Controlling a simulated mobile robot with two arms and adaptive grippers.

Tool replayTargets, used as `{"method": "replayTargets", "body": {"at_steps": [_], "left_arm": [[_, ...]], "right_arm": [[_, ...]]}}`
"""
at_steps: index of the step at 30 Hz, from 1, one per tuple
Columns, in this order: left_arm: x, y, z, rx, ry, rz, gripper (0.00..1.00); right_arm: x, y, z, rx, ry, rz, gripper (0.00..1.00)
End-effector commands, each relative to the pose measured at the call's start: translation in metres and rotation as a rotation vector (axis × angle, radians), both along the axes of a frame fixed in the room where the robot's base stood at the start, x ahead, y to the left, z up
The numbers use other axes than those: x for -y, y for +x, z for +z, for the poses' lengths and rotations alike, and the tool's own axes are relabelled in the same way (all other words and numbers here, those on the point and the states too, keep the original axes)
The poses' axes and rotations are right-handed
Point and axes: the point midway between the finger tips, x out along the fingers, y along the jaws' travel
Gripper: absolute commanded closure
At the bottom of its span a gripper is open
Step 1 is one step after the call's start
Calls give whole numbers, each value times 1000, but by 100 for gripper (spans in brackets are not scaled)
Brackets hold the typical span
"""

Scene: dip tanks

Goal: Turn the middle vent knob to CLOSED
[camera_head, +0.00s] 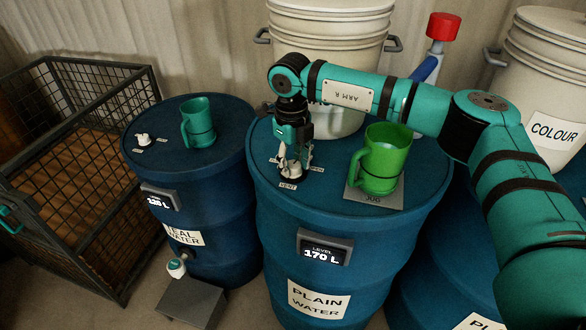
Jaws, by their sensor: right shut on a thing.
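The middle blue drum (318,222), labelled PLAIN WATER, has a small pale vent knob (290,170) on its lid. A VENT label (288,187) lies in front of the knob. Small labels beside the knob are partly covered and too small to read surely. My right gripper (289,160) reaches straight down from above and is shut on the vent knob. The fingers hide much of the knob, so its exact pointing direction cannot be told.
A green jug (382,160) stands on a grey mat right of the knob. The left drum (215,228) bears a teal mug (198,122) and another knob (143,139). White buckets (330,22) stand behind. A mesh cage (75,120) is far left.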

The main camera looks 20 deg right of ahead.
Motion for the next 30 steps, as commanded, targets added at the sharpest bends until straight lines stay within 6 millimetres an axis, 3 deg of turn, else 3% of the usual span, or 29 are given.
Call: {"method": "replayTargets", "body": {"at_steps": [12, 30], "left_arm": [[0, 0, -32, 0, -1, -1, 100], [1, 0, -52, 1, -1, -1, 100]], "right_arm": [[1, 0, -2, 1, 0, 396, 97], [1, 1, 0, 1, 0, 897, 97]]}}
